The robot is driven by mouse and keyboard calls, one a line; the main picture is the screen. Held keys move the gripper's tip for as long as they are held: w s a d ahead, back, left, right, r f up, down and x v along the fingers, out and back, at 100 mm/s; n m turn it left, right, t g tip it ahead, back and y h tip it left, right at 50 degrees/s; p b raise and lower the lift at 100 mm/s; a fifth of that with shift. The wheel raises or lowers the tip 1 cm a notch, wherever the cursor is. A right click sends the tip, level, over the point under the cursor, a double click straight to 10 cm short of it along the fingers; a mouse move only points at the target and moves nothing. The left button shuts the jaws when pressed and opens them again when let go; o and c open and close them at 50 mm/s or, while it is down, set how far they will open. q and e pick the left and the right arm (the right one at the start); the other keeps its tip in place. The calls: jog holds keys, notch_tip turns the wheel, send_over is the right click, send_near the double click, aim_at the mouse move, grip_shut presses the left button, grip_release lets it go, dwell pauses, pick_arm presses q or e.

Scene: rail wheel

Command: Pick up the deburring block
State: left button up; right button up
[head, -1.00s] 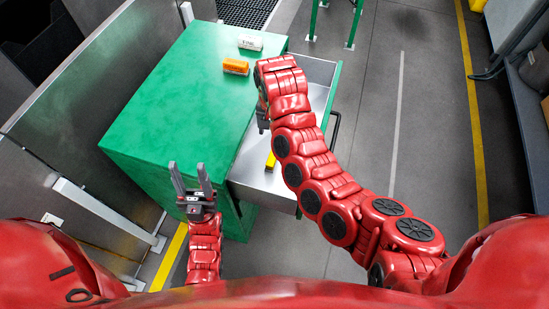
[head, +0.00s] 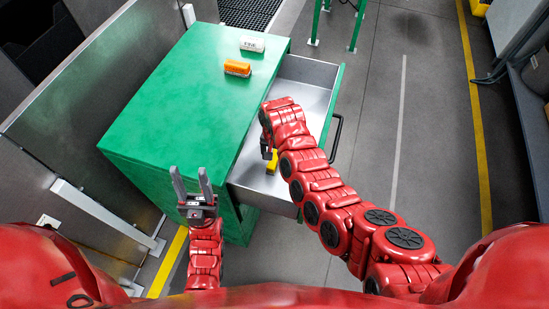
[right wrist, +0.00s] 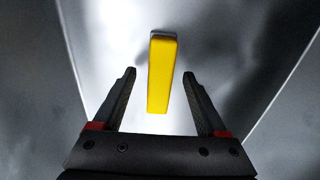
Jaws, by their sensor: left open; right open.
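A yellow block (head: 272,163), which looks like the deburring block, lies in the open metal drawer (head: 303,72) of the green cabinet. In the right wrist view the yellow block (right wrist: 162,75) lies lengthwise ahead of and between the fingertips, with a grey edge on its far end. My right gripper (right wrist: 160,75) is open, with room on both sides of the block and no visible contact. In the head view my right gripper (head: 266,153) is inside the drawer beside the block, partly hidden by my arm. My left gripper (head: 192,180) is open and empty, in front of the cabinet.
The green cabinet top (head: 185,95) carries an orange block (head: 237,68) and a white block with lettering (head: 252,44) near its far right edge. The drawer walls enclose the yellow block. The drawer handle (head: 337,135) sticks out to the right. Grey floor lies clear further right.

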jog(key=shift+f, duration=0.7)
grip_shut()
